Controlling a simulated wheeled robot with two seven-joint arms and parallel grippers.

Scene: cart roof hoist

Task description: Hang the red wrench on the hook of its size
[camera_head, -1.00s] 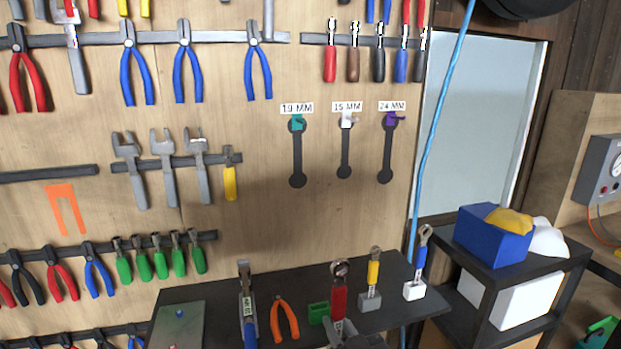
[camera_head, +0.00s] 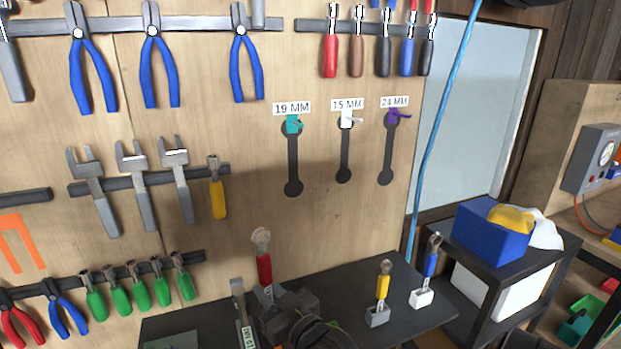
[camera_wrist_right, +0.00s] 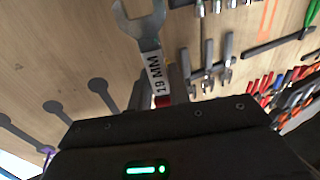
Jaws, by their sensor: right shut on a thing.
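The red wrench (camera_head: 264,267) is upright with its grey head up, held in front of the board. My right gripper (camera_head: 272,297) is shut on its lower part. In the right wrist view the wrench head (camera_wrist_right: 143,24) and its label "19 MM" (camera_wrist_right: 156,72) show, with a little red below. On the board are a teal hook (camera_head: 292,125) under "19 MM", a white hook (camera_head: 347,120) under "15 MM" and a purple hook (camera_head: 394,116) under "24 MM". Each has a dark wrench silhouette below. All three hooks are empty. My left gripper is out of view.
A dark shelf (camera_head: 415,315) below the board carries a yellow wrench (camera_head: 383,285) and a blue wrench (camera_head: 431,262) in holders. A blue cable (camera_head: 443,125) hangs right of the hooks. Board below the hooks is clear.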

